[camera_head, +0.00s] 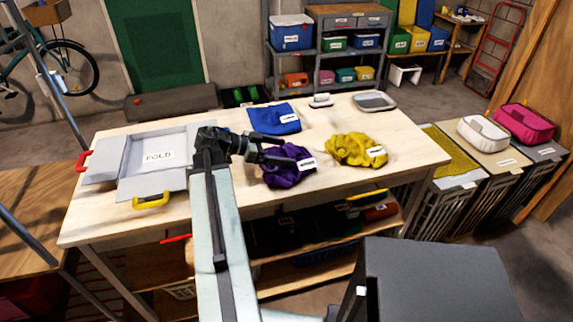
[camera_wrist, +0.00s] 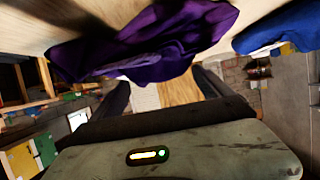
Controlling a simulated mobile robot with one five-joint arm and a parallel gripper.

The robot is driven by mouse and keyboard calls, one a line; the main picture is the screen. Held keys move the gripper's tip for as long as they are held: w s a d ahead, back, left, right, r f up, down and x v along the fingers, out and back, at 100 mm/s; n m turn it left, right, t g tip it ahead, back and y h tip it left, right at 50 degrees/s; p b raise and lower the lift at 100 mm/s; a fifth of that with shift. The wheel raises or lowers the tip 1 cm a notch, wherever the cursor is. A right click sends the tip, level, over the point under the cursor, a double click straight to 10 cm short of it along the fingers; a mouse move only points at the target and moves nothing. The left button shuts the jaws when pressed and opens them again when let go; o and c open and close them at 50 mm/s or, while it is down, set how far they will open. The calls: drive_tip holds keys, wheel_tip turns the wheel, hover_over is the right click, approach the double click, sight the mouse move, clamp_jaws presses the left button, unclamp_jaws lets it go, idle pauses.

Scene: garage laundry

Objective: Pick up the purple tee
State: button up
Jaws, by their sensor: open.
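The purple tee (camera_head: 284,177) lies crumpled on the wooden work table, with a small white label at its right side. My gripper (camera_head: 288,151) is open, its dark fingers pointing right over the far side of the tee. In the head view the fingers overlap the tee's upper edge, and I cannot tell whether they touch it. In the wrist view the purple tee (camera_wrist: 160,40) spreads across the top, just past my open gripper (camera_wrist: 162,82). Nothing is visibly held. My fingers hide a little of the tee.
A blue cloth (camera_head: 273,119) lies behind the tee and a yellow cloth (camera_head: 350,150) to its right. A grey folding board (camera_head: 106,169) marked FOLD is at the table's left. A grey tray (camera_head: 374,101) sits at the back right. The table's (camera_head: 402,137) right end is bare.

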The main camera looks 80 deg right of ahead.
drive_tip(key=c, duration=1.6)
wheel_tip(320, 180, up, 10)
drive_tip(key=p, duration=1)
